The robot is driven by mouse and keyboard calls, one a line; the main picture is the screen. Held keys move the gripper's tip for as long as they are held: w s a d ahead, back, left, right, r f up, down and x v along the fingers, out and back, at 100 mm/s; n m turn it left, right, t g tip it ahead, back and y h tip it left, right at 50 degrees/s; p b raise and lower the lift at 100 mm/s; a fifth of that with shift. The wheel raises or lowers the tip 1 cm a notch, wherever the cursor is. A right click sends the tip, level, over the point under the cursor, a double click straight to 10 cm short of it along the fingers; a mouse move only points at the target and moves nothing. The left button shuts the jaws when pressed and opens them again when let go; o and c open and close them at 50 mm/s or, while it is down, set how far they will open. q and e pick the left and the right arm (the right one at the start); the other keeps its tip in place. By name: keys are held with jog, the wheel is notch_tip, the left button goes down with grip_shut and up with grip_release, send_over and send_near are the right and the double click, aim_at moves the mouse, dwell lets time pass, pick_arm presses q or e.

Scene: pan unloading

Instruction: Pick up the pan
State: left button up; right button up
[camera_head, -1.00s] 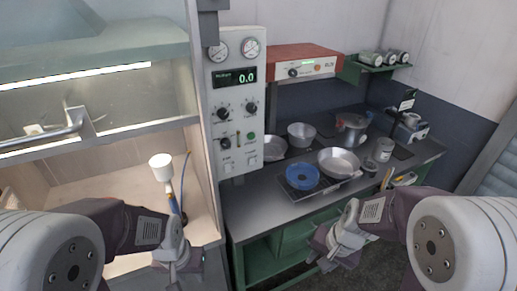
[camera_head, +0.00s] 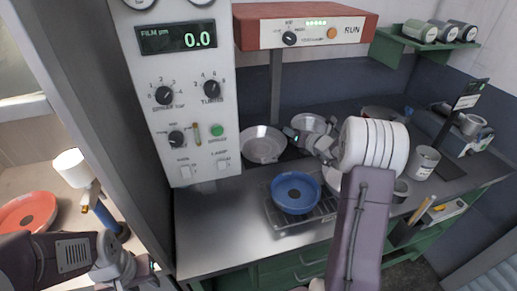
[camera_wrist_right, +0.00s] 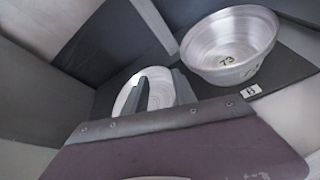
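A shallow silver pan (camera_head: 262,143) sits at the back left of the bench beside the panel. A deeper silver pan (camera_head: 310,124) stands to its right. In the right wrist view the shallow pan (camera_wrist_right: 156,82) shows behind and between my fingers, and the deeper pan (camera_wrist_right: 230,45), marked "73", is at right. A blue pan (camera_head: 296,192) rests on a rack in front. Another silver pan (camera_head: 333,180) is mostly hidden by my right arm. My right gripper (camera_wrist_right: 162,90) is open and empty, between the two back pans. My left gripper (camera_head: 125,272) is low at left, its fingers unclear.
A grey control panel (camera_head: 180,100) stands left of the pans. A red unit (camera_head: 300,27) overhangs the back. Cans (camera_head: 423,162) stand at right. The bench's front left is bare.

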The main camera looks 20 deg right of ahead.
send_near(284, 136)
jog(key=shift+w+d+f, duration=0.1)
jog(key=shift+w+f, duration=0.85)
jog(key=shift+w, duration=0.85)
jog(key=shift+w+a+f, duration=0.1)
jog(key=shift+w+a, duration=0.15)
jog(key=shift+w, duration=0.2)
jog(key=x, duration=0.5)
jog(key=shift+d+p, duration=0.1)
jog(key=shift+p, duration=0.2)
jog(key=shift+s, duration=0.1)
grip_shut()
